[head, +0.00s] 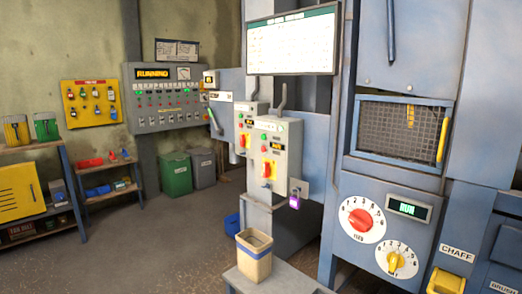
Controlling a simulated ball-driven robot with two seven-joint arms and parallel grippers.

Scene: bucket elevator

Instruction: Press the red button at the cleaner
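A blue machine with a mesh window (403,130) fills the right side. Its panel has a dial with a red knob (360,220), a dial with a yellow knob (395,263) and a display (408,209) reading RUN. To its left, a grey control box (289,160) on a post carries small coloured lights or buttons and a red-and-yellow switch (269,168). A similar box (254,108) stands partly hidden behind it. The small red spots on these boxes are too small to tell apart as buttons. Neither of my grippers is in view.
A beige bin (254,256) stands on a low grey platform (238,281) in front of the boxes. A yellow chaff outlet (446,282) is at lower right. Shelves (80,218) line the left; a wall panel (164,98) reads RUNNING. The floor at centre left is clear.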

